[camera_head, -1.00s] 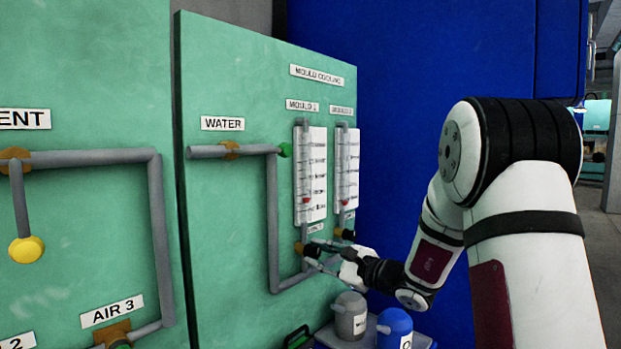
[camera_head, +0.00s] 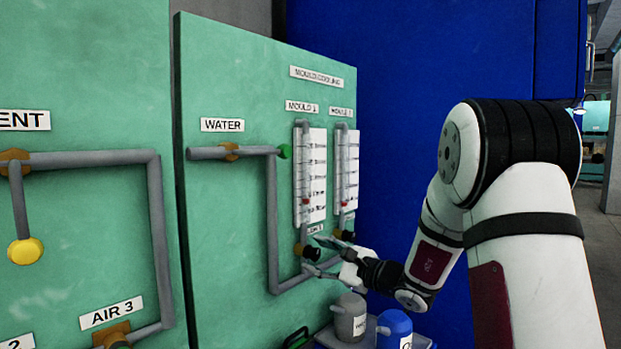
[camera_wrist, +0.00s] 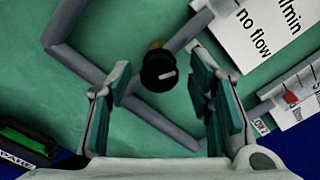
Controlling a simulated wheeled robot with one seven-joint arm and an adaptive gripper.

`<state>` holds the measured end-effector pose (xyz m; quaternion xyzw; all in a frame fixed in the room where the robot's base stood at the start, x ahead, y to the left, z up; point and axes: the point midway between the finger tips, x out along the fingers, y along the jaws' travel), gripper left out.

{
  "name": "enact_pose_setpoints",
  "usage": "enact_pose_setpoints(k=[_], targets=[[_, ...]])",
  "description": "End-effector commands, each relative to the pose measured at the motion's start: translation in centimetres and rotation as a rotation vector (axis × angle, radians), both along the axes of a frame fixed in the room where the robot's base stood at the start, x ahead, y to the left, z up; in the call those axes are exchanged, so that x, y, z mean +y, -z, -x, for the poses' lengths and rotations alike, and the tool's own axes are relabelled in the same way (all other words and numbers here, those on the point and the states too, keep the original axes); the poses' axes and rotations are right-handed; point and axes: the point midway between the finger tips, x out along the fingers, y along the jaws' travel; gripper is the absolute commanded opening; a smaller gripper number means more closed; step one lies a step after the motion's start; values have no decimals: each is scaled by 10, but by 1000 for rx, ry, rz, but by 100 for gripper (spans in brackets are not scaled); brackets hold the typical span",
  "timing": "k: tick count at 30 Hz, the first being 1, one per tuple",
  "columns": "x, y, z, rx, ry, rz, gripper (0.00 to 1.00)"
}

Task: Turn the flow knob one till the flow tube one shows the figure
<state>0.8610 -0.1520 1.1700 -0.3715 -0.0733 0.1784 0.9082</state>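Flow knob one (camera_head: 311,253) is a black knob on a brass fitting below flow tube one (camera_head: 306,165). The tube has a white scale card and a red float (camera_head: 306,202) low in it. My gripper (camera_head: 315,256) is open at knob one. In the wrist view, the black knob (camera_wrist: 158,72), with a white pointer mark, shows between my spread fingers (camera_wrist: 160,68), with a gap on both sides. The card there reads "no flow" at its low end; the float of tube one is out of that view.
Flow tube two (camera_head: 343,165) and its black knob (camera_head: 346,236) are close on the right. A grey pipe (camera_head: 273,220) runs left of and below knob one. Grey (camera_head: 350,318) and blue (camera_head: 394,328) containers stand below my gripper. A green-black handle (camera_wrist: 25,145) shows at lower left.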

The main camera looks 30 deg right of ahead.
Motion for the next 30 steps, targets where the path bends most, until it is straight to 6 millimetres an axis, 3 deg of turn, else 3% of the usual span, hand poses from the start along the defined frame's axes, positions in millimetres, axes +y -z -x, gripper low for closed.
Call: enact_pose_setpoints(k=[11,30], targets=[[-1,0,3,2,0,0,48],[-19,0,46,1,1,-1,48]])
